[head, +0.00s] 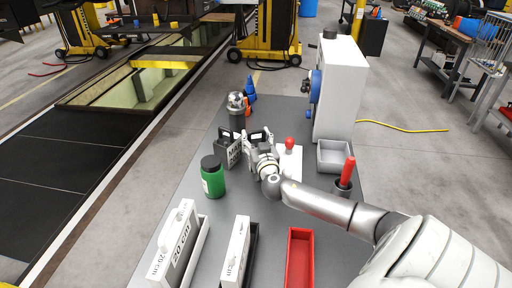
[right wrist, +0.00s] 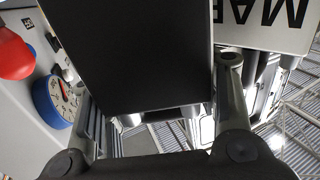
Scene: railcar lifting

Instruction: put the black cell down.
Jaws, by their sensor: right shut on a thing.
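The black cell (right wrist: 130,50) fills the upper middle of the right wrist view, between the two fingers of my right gripper (right wrist: 160,110). In the head view a dark block (head: 222,149) stands at my right gripper (head: 250,146), beside a white face with black letters. The same lettering shows on a white plate (right wrist: 265,22) in the right wrist view. My right gripper is shut on the cell. I cannot tell whether the cell touches the bench. My left gripper is not in view.
The grey bench (head: 200,235) also holds a green jar (head: 213,178), a metal ball on a dark stand (head: 236,102), a white machine (head: 340,88), a grey tray (head: 334,157), a red-handled tool (head: 347,172), a red tray (head: 300,258) and white 20 cm blocks (head: 180,245).

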